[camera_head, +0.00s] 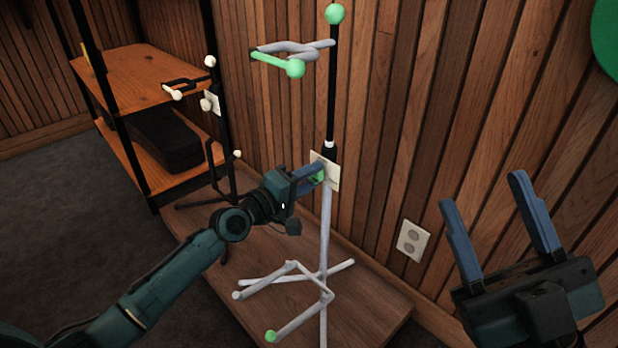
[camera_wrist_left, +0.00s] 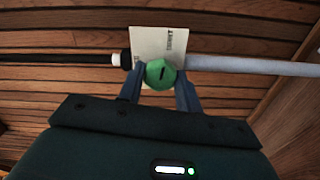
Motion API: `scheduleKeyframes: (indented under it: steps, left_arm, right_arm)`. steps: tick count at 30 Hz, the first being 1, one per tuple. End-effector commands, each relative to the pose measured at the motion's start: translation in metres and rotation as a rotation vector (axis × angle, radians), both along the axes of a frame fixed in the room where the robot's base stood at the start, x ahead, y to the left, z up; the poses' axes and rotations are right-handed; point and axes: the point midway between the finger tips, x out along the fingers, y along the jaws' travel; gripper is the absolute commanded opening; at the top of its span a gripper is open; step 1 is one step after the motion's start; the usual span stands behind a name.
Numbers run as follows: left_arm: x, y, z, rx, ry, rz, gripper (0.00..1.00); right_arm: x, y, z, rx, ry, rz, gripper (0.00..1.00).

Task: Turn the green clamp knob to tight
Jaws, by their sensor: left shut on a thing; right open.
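The green clamp knob (camera_wrist_left: 161,74) sits on the pole of a stand, with a dark mark on its face. A cream plate (camera_wrist_left: 150,44) with small print shows behind it. My left gripper (camera_wrist_left: 161,86) is shut on the knob, one blue finger on each side. In the head view the left gripper (camera_head: 316,176) hides most of the knob (camera_head: 319,178). My right gripper (camera_head: 490,215) is open and empty at the right.
The stand is on a low wooden platform (camera_head: 375,300) against a wood-panelled wall. A second, black stand (camera_head: 222,165) with white tips is to its left. A wooden shelf (camera_head: 140,75) holds a black case (camera_head: 162,138). A wall outlet (camera_head: 412,240) lies between the stand and my right gripper.

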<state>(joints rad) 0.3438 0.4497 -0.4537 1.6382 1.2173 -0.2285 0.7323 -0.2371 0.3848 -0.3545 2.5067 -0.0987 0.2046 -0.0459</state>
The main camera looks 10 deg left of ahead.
Motion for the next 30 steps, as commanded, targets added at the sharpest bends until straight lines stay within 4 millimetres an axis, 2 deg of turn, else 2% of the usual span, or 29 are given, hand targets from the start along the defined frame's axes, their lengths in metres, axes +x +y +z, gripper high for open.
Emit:
scheduleKeyframes:
  steps: [10,11,18,26,30]
  left_arm:
    - [-0.0006,-0.0011,-0.0007,0.006,-0.002,-0.003,0.12]
    - [-0.0006,-0.0011,-0.0007,0.006,-0.002,-0.003,0.35]
    - [-0.0003,-0.0007,-0.0003,0.005,-0.002,-0.002,0.55]
    - [-0.001,0.0003,-0.0003,0.004,-0.001,-0.001,0.55]
    - [-0.0101,0.0073,0.0,0.007,-0.001,0.001,0.55]
  right_arm:
    - [-0.0002,0.0007,-0.0004,0.0,0.001,0.002,0.51]
    - [-0.0002,0.0007,-0.0004,0.0,0.001,0.002,0.51]
    - [-0.0001,0.0008,-0.0005,0.0,0.002,0.003,0.51]
    - [-0.0001,0.0008,-0.0002,0.0,0.002,0.003,0.51]
    - [0.0004,0.0008,0.0019,0.0,0.007,0.002,0.51]
